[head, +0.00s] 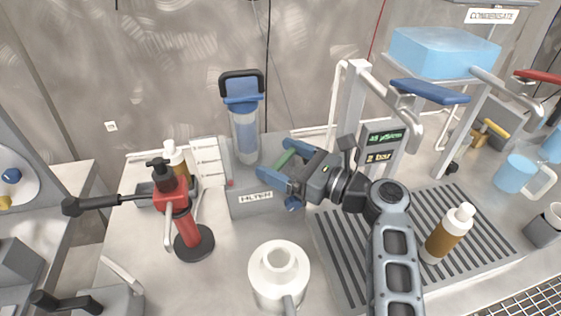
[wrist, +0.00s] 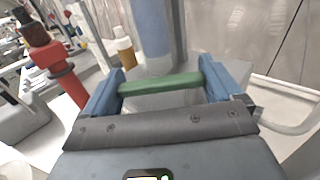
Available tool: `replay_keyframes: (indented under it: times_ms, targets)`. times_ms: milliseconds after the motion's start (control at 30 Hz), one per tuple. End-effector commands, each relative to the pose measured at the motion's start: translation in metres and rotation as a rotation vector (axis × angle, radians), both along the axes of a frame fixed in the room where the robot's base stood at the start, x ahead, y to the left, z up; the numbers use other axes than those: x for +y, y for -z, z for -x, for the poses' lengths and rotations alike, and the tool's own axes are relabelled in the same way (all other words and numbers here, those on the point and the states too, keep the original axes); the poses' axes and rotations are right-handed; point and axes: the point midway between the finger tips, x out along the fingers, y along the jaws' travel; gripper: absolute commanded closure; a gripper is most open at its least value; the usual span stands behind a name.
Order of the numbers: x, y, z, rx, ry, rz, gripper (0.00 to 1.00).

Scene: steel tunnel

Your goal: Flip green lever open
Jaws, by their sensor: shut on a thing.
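The green lever (head: 284,158) sits above the grey box labelled FILTER (head: 262,204), just right of the blue-capped filter column (head: 245,135). My gripper (head: 281,164) reaches it from the right, with its blue fingers at the lever. In the wrist view the green lever (wrist: 160,86) spans between the two blue fingers of my gripper (wrist: 160,84), which are shut on its ends. The lever's pivot is hidden behind my gripper.
A red lever tap (head: 183,213) with a black handle stands left. A white pitcher (head: 278,275) is in front. A drip grate (head: 345,255) with a brown bottle (head: 447,236) lies right. A blue tank (head: 443,52) sits on a raised shelf.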

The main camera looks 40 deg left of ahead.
Motion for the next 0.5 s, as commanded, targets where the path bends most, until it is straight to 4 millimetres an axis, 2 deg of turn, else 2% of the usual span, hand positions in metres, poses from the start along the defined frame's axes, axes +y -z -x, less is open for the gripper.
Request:
replay_keyframes:
  times_ms: [233, 500]
  targets:
    - [-0.0042, 0.0022, -0.0012, 0.002, -0.109, 0.001, 0.62]
    - [-0.0057, 0.0016, -0.0013, 0.003, -0.148, 0.001, 0.62]
